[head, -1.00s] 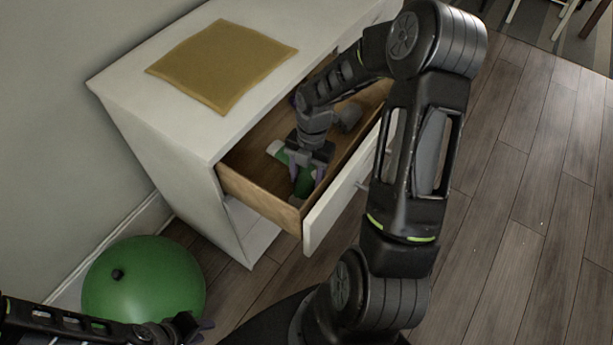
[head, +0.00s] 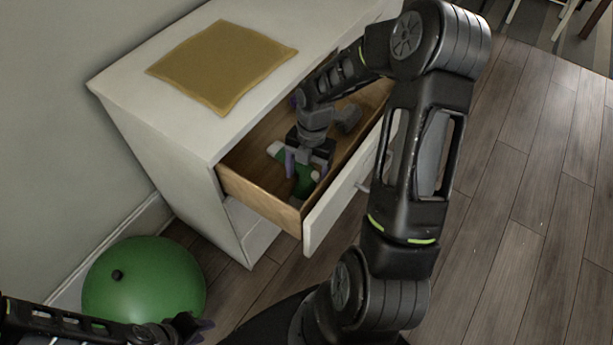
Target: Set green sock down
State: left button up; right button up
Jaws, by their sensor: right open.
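The green sock (head: 303,184) with pale ends lies in the open wooden drawer (head: 258,194) of the white cabinet. My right gripper (head: 305,172) reaches down into the drawer over the sock, its purple-grey fingers spread apart on either side of it. The gripper and wrist hide part of the sock. My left gripper (head: 203,328) is at the lower left, near the green ball, away from the drawer; its fingers are small and dark, and I cannot tell how far apart they are.
A large green ball (head: 145,283) rests on the floor at the lower left. The drawer front (head: 340,196) sticks out over the wooden floor (head: 510,220), which is clear on the right.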

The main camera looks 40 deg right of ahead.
notch_tip(320, 180, up, 11)
jog(key=d, duration=0.1)
jog(key=shift+w+d+p, duration=0.35)
jog(key=shift+d+p, duration=0.05)
dwell(0.3)
